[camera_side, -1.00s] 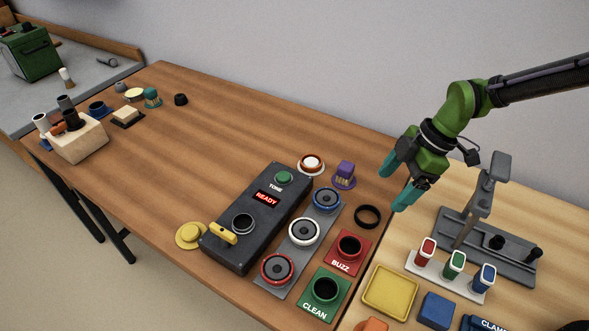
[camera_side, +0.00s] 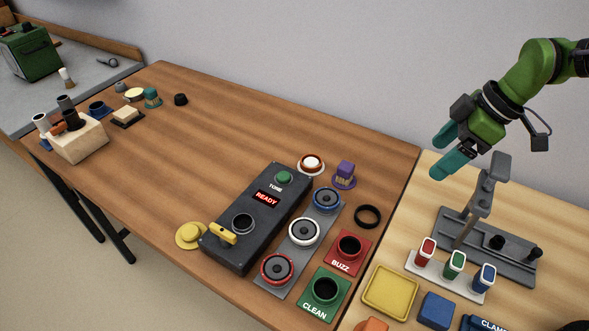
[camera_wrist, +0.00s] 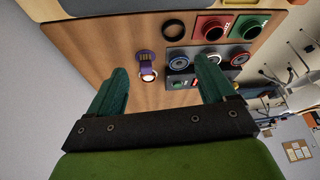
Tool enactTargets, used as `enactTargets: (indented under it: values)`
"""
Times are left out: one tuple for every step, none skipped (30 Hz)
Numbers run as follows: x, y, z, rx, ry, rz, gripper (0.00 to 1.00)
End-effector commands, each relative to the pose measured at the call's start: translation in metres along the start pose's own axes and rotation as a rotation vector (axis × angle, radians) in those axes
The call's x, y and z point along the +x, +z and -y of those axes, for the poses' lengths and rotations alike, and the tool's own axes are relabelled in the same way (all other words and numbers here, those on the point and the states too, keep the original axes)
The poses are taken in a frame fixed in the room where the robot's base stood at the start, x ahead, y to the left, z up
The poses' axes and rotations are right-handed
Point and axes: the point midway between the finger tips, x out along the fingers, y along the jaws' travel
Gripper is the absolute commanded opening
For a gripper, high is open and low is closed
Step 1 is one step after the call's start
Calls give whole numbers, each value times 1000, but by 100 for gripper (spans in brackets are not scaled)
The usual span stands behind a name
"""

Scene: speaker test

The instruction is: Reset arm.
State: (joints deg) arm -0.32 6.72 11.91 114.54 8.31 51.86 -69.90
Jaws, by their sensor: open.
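My gripper (camera_side: 440,156) is in the air at the upper right in the side view, above the light wooden table and apart from everything on it. In the wrist view its two teal fingers stand apart with nothing gripped between them (camera_wrist: 160,88). The dark tester box (camera_side: 262,217) with a red READY display and a green TONE button stands on the brown table. A grey strip (camera_side: 288,255) beside it holds a blue, a white and a red ringed speaker.
A red BUZZ socket (camera_side: 349,247), a green CLEAN socket (camera_side: 324,289) and a black ring (camera_side: 367,216) lie right of the strip. A grey clamp stand (camera_side: 485,205) rises below my gripper. A yellow tray (camera_side: 390,290) sits nearby. The brown table's back middle is clear.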

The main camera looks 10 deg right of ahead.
Motion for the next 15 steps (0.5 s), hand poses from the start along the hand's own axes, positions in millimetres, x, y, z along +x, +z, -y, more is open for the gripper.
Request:
enactTargets:
  values:
    - [-24, 10, 0, 128, 50, -27, 83]
    - [-35, 16, 0, 212, 72, -45, 83]
    - [-49, 23, 2, 320, 96, -71, 83]
    - [-58, 28, 3, 394, 112, -90, 83]
    - [-66, 34, 5, 461, 125, -109, 83]
    - [-76, 40, 7, 540, 141, -132, 83]
    - [-82, 45, 10, 595, 151, -148, 83]
    - [-88, 50, 13, 647, 162, -164, 83]
    - [-96, 57, 17, 712, 177, -185, 83]
    - [-101, 63, 21, 757, 189, -199, 83]
    - [-106, 69, 25, 803, 202, -213, 83]
    - [-112, 78, 31, 863, 219, -233, 83]
    - [-116, 84, 35, 908, 231, -249, 83]
    - [-120, 90, 39, 950, 243, -265, 83]
    - [-124, 98, 44, 1002, 254, -285, 83]
